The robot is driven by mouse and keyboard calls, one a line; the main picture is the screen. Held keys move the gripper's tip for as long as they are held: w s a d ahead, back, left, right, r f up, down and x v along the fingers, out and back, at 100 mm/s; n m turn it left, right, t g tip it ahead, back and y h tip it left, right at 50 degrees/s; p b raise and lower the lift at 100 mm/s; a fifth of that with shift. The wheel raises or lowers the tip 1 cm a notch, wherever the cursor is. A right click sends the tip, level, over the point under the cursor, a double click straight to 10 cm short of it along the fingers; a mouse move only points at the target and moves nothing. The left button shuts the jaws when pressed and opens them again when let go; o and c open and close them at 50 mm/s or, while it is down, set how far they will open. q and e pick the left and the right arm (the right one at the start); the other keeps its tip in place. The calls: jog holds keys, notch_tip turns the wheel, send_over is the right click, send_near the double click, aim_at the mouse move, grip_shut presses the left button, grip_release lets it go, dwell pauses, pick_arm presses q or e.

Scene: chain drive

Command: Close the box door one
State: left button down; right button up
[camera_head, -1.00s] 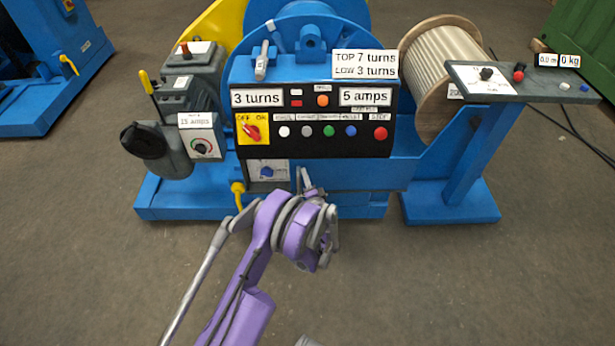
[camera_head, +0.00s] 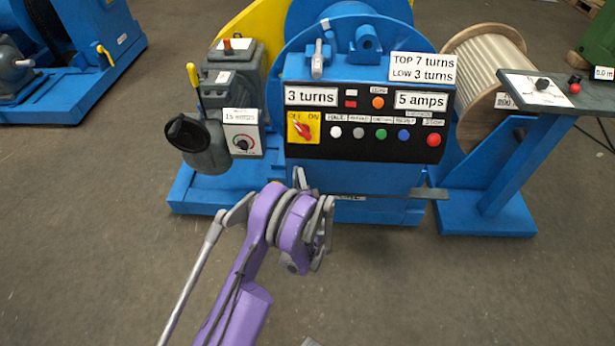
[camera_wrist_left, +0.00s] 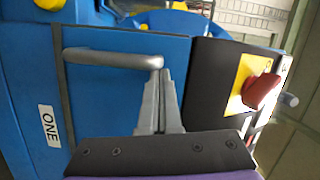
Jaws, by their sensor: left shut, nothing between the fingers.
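The blue box door one (camera_wrist_left: 105,105), with its white ONE label (camera_wrist_left: 49,126), fills the left of the left wrist view. A grey bar handle (camera_wrist_left: 112,59) runs across its upper part. My left gripper (camera_wrist_left: 162,78) is shut and empty, its fingertips at the handle's right end; I cannot tell whether they touch it. In the head view my left gripper (camera_head: 298,178) is low in front of the control box (camera_head: 370,90). A blue panel (camera_head: 375,178) shows below the box, but I cannot tell how far the door stands open.
The control box carries a red switch (camera_head: 303,130) and several buttons. A grey motor (camera_head: 205,145) stands to its left. A cable drum (camera_head: 490,75) and a side stand (camera_head: 520,130) are to the right. The floor in front is clear.

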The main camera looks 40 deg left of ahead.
pick_arm(q)
jog(key=shift+s+a, duration=0.2)
jog(key=shift+a, duration=0.1)
jog(key=d, duration=0.1)
jog(key=w+d, duration=0.1)
jog(key=w+d+r, duration=0.1)
jog(key=d, duration=0.1)
jog(key=p+v, duration=0.1)
jog(key=v, duration=0.8)
jog(key=shift+s, duration=0.2)
jog(key=shift+d, duration=0.1)
